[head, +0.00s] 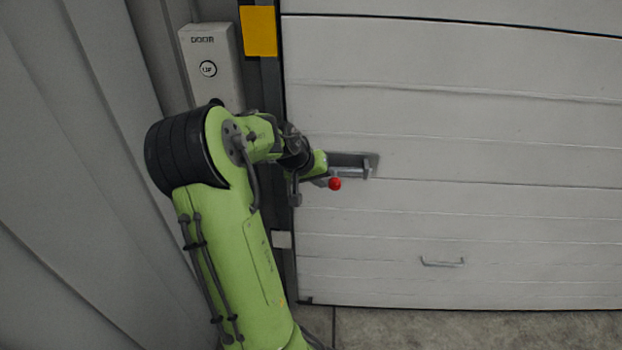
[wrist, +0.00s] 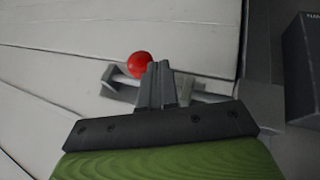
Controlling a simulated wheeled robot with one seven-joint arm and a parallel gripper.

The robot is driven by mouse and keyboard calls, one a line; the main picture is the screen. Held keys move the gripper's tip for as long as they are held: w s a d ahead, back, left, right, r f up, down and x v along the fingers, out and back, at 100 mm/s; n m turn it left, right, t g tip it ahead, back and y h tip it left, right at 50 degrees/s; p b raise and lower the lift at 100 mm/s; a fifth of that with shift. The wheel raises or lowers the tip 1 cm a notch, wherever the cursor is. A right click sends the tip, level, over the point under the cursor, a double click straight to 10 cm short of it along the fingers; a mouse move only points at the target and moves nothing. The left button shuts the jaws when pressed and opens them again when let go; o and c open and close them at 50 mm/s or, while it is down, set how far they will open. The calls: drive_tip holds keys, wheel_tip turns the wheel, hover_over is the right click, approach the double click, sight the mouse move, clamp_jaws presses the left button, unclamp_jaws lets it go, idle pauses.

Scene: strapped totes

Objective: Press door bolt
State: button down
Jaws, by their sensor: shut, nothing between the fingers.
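The door bolt (head: 355,162) is a grey metal bar in brackets on the white sectional door (head: 450,130), near its left edge. Its red ball knob (head: 335,184) shows just below the bar, and in the wrist view the knob (wrist: 139,65) is just left of my fingertips. My gripper (wrist: 160,65) is shut and empty, in front of the bolt bar and partly hiding it. I cannot tell whether the fingers touch the knob. In the head view my green arm hides the left part of the bolt and the fingers are hard to make out.
A pale box marked DOOR (head: 209,65) with a round button is on the wall to the left. A yellow plate (head: 258,31) is on the dark door frame. A small handle (head: 443,262) is low on the door. Concrete floor (head: 450,328) lies below.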

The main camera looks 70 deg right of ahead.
drive_tip(key=s, duration=0.2)
drive_tip(key=s+d+b, duration=0.1)
drive_tip(key=s, duration=0.2)
drive_tip(key=shift+s, duration=0.2)
drive_tip(key=shift+d, duration=0.1)
